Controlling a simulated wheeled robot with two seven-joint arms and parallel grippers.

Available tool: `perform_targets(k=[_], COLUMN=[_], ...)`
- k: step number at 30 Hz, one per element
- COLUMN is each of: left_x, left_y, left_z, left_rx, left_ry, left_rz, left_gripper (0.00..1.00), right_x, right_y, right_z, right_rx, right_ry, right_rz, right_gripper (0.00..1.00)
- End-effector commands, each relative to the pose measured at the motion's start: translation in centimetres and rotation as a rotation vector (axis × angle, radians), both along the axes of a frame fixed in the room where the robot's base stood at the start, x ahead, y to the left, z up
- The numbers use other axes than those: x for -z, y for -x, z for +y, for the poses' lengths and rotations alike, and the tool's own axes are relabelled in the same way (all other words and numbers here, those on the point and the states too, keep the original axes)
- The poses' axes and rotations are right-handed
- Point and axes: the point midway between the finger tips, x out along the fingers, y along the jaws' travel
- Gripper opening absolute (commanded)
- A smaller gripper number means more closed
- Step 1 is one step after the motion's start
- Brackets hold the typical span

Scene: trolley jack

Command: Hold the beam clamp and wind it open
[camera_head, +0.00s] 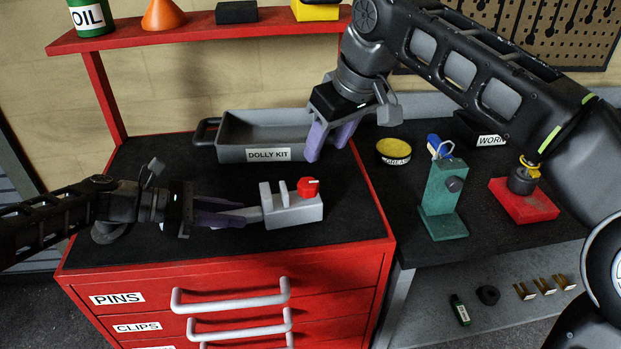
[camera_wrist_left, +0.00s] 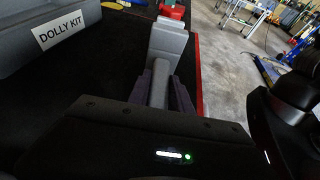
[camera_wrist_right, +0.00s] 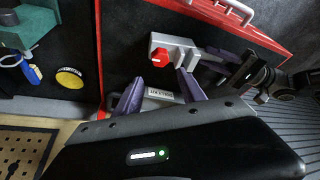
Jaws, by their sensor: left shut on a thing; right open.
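The beam clamp (camera_head: 293,208) is a grey block with upright jaws and a red knob (camera_head: 308,187) on its right end. It sits on or just above the black top of the red cabinet. My left gripper (camera_head: 250,215) is shut on the clamp's left end; the left wrist view shows the grey clamp (camera_wrist_left: 166,50) between its fingers. My right gripper (camera_head: 328,140) is open and empty, above and behind the clamp, in front of the dolly kit tray. In the right wrist view the red knob (camera_wrist_right: 160,57) lies beyond its open fingers (camera_wrist_right: 157,98).
The grey DOLLY KIT tray (camera_head: 232,153) stands at the cabinet's back. On the bench to the right are a yellow-lidded tin (camera_head: 393,151), a green stand (camera_head: 443,200) and a red block (camera_head: 522,203). A red shelf (camera_head: 200,32) runs above the cabinet. The cabinet's front right top is clear.

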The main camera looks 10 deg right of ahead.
Motion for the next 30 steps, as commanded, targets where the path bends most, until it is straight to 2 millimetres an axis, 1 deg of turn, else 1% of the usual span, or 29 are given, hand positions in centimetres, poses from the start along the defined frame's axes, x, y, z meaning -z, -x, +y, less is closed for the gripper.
perform_targets(k=[11,16,20,30], left_x=[0.0,0.0,0.0,0.0], left_y=[0.0,0.0,0.1,0.1], left_z=[-0.1,-0.1,-0.1,-0.1], left_rx=[0.002,0.002,0.002,0.002], left_ry=[0.001,0.001,0.001,0.002], left_rz=[0.001,0.001,0.001,0.001], left_gripper=[0.00,0.00,0.00,0.00], right_x=[0.1,1.0,2.5,8.6], right_y=[0.0,-0.3,-0.8,-2.9], right_z=[0.0,0.2,0.6,1.8], right_rx=[-0.015,-0.014,-0.015,-0.014], right_ry=[0.003,0.003,0.004,0.002], right_rz=[-0.001,0.002,0.002,0.004], right_gripper=[0.47,0.47,0.47,0.47])
